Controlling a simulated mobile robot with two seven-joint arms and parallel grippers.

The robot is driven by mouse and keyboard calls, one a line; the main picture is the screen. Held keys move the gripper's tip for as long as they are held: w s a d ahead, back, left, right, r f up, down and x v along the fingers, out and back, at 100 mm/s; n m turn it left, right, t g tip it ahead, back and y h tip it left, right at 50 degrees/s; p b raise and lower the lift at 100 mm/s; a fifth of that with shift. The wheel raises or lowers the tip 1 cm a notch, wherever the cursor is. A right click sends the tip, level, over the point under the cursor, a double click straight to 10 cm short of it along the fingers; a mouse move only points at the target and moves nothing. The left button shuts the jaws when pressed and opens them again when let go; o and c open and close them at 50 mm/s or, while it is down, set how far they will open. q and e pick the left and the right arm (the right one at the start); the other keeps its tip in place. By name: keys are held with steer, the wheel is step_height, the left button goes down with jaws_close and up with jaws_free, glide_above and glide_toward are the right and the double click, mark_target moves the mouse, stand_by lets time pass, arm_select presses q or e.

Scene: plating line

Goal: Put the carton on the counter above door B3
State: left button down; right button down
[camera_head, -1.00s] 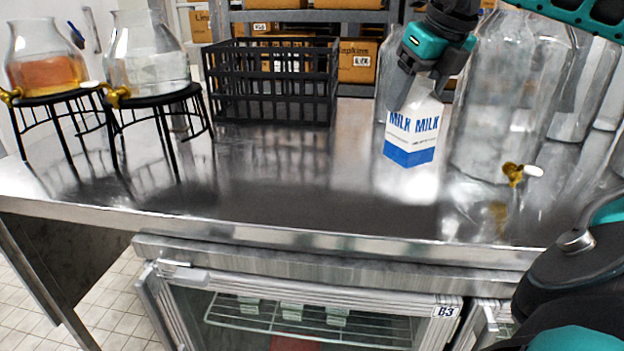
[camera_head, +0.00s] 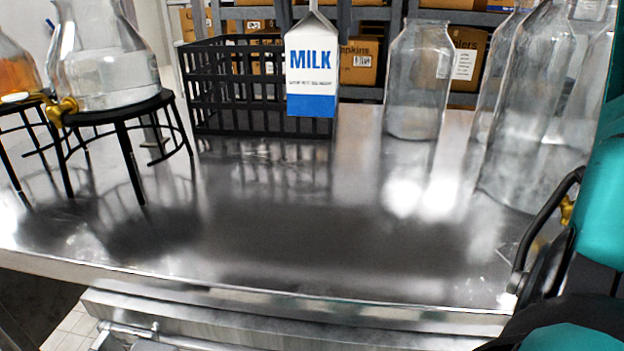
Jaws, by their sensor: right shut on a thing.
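The white and blue milk carton (camera_head: 312,68) is upright at the top middle, in front of the black crate's right part. It appears raised above the steel counter (camera_head: 300,230). My right gripper (camera_head: 313,4) is almost wholly cut off by the top edge; only a sliver shows at the carton's peak, shut on it. My left gripper is out of view. Door B3's label is out of view; only part of a cabinet door's top frame (camera_head: 130,335) shows at the lower left.
The black crate (camera_head: 225,95) stands at the back. Glass dispensers on black stands (camera_head: 120,112) are at the left. A clear glass jar (camera_head: 416,85) and larger glass vessels (camera_head: 540,110) stand at the right. The counter's middle and front are clear. My own arm parts fill the lower right.

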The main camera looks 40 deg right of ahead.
mark_target(310, 112)
step_height(310, 112, down, 20)
steer(key=b, duration=0.3)
steer(key=shift+r+b, duration=0.15)
steer(key=shift+b, duration=0.25)
steer(key=shift+a, duration=0.1)
steer(key=shift+b, duration=0.3)
steer(key=shift+c, duration=0.8)
jaws_free()
steer(key=p+v, duration=0.2)
steer(key=v, duration=0.8)
steer(key=shift+a+r, duration=0.1)
steer(key=shift+r, duration=0.2)
steer(key=shift+s+a+r, duration=0.25)
steer(key=shift+r, duration=0.35)
